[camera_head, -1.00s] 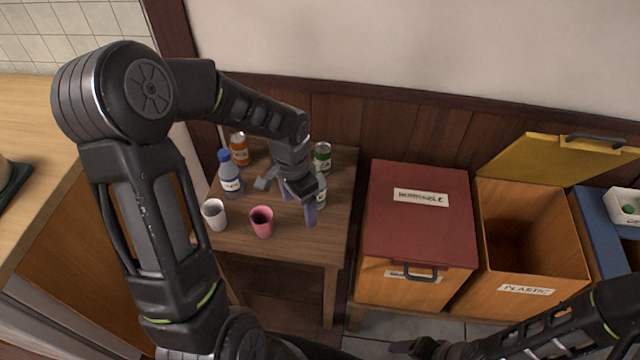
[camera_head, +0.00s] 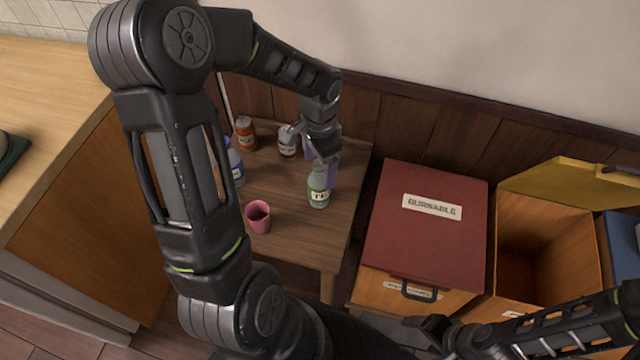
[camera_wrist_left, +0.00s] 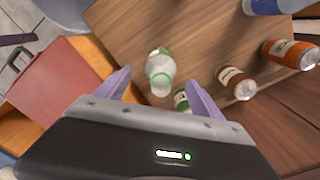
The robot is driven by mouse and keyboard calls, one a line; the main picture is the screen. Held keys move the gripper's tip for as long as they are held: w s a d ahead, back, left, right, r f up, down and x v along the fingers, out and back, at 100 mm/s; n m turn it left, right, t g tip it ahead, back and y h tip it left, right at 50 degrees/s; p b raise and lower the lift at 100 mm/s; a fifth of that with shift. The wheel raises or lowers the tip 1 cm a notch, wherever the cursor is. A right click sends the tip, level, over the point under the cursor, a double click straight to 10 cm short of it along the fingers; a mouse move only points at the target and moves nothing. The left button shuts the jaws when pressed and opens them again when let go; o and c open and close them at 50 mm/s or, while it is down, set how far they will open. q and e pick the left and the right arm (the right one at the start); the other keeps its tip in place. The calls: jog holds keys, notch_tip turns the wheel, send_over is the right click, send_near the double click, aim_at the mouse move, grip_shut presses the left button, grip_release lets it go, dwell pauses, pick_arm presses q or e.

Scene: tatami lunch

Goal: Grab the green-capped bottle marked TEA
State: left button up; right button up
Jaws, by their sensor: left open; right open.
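The TEA bottle (camera_head: 319,189) is pale with a green band and a white label, upright near the right edge of the small wooden table. It also shows in the left wrist view (camera_wrist_left: 160,67), seen from above with green at its top, between the lines of my fingers. My left gripper (camera_head: 319,164) is open, its purple fingers above and just behind the bottle. In the left wrist view the gripper (camera_wrist_left: 160,80) holds nothing; contact with the bottle cannot be told. My right gripper (camera_head: 434,330) is low at the bottom right, far from the table, open.
A blue bottle (camera_head: 235,164) is partly hidden by my arm. A pink cup (camera_head: 258,216) stands in front. Red-lidded (camera_head: 425,222) and open (camera_head: 545,235) bins stand right.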

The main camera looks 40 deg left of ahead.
aim_at(319, 181)
pick_arm(q)
jog(key=shift+f, duration=0.95)
jog(key=shift+f, duration=0.1)
notch_tip(319, 181, down, 5)
jog(key=shift+c, duration=0.5)
jog(key=c, duration=1.3)
